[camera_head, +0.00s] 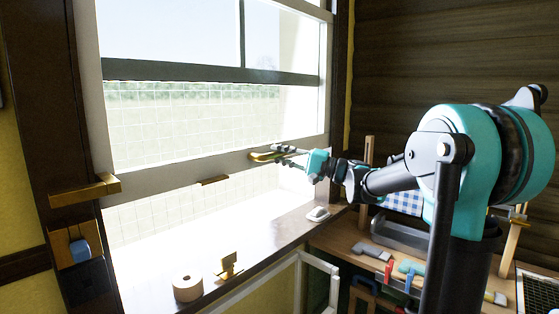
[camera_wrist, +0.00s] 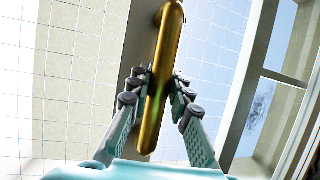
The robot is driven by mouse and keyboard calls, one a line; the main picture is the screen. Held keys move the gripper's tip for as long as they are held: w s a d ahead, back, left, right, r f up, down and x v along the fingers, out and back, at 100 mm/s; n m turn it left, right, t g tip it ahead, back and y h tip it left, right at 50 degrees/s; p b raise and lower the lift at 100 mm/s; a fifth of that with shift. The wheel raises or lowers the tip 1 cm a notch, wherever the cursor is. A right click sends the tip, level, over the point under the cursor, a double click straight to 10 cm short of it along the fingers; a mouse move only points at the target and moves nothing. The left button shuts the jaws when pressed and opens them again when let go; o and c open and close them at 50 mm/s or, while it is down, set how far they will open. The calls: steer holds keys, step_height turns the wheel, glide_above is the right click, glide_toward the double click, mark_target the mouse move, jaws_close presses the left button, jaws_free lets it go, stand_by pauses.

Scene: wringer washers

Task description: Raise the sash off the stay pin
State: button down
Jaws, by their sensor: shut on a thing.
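The white window sash (camera_head: 150,171) stands partly raised, with an open gap below its bottom rail. A brass bar handle (camera_head: 262,157) is fixed on that rail. My gripper (camera_head: 285,153) is shut on this handle; in the wrist view the fingers (camera_wrist: 160,92) lie on both sides of the brass handle (camera_wrist: 167,60). A brass block (camera_head: 85,190), apparently the stay pin, juts from the dark left jamb at the sash's lower left corner. I cannot tell whether the sash touches it.
The sill holds a cream roll (camera_head: 188,288), a small brass piece (camera_head: 229,265) and a pale object (camera_head: 318,213). A blue knob (camera_head: 79,247) is on the left jamb. A cluttered wooden bench (camera_head: 345,240) stands at right, below my arm.

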steer(key=c, duration=1.4)
jaws_free()
steer(key=shift+o, duration=0.2)
steer(key=v, duration=1.2)
